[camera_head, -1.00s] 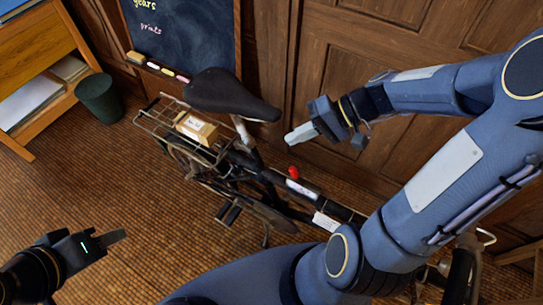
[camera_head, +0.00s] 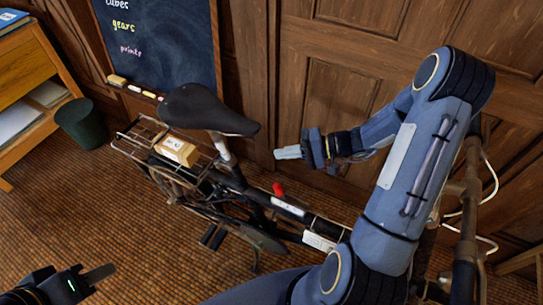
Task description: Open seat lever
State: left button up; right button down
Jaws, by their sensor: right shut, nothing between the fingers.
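A bicycle stands by the wooden door, with a black saddle (camera_head: 208,108) on a pale seat post (camera_head: 223,149). A lever at the base of the post is too small to make out. A small red part (camera_head: 278,189) stands up from the black frame (camera_head: 256,194). My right gripper (camera_head: 288,153) is shut and empty, to the right of the seat post and apart from it, near the door. My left gripper (camera_head: 98,274) is low at the left, far from the bicycle; its jaw opening is unclear.
A rear rack (camera_head: 128,143) carries a small labelled box (camera_head: 177,150). A dark green bin (camera_head: 80,124) and a wooden desk (camera_head: 35,60) stand at the left. A chalkboard (camera_head: 160,45) leans behind the saddle.

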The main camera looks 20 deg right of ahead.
send_near(231, 169)
jog(key=w+a+f, duration=0.2)
jog(key=w, duration=0.3)
jog(key=shift+s+a+f, duration=0.1)
jog(key=shift+s+a, duration=0.3)
jog(key=shift+a, duration=0.3)
jog(key=shift+s+a+f, duration=0.1)
jog(key=shift+s+a, duration=0.3)
jog(key=shift+a, duration=0.35)
